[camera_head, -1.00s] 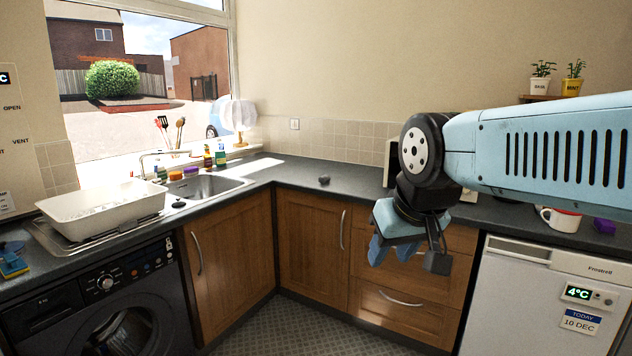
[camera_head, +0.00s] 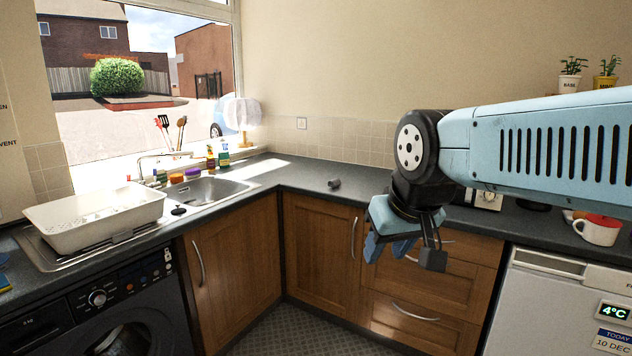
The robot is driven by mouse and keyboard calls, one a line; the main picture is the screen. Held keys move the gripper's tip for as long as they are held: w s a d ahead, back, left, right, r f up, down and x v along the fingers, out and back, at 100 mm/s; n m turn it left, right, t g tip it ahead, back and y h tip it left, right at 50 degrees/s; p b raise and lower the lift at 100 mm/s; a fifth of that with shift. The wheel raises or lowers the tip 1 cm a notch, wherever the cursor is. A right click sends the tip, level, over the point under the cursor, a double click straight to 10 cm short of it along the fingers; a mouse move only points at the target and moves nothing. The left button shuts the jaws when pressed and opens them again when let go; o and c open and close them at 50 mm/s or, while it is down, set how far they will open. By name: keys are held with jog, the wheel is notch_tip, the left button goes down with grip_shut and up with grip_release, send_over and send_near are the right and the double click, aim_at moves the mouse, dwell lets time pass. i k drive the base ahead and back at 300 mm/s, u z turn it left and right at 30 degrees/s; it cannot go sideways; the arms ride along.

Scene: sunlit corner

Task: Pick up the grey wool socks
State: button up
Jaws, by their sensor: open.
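A small dark grey bundle (camera_head: 334,184), which looks like the grey wool socks, lies on the dark worktop (camera_head: 300,170) near the corner, right of the sink. It is too small to make out its detail. My gripper (camera_head: 388,252) hangs open and empty from the light blue arm, in front of the wooden drawers. In the picture it is below and to the right of the grey bundle, well apart from it.
A white dish tub (camera_head: 95,218) stands on the drainer left of the sink (camera_head: 208,190). Bottles and a white lamp (camera_head: 242,115) stand by the window. A red and white mug (camera_head: 598,230) is on the right worktop. The worktop around the bundle is clear.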

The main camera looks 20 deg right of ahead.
aim_at(334, 183)
jog(key=u, duration=0.1)
jog(key=i, duration=3)
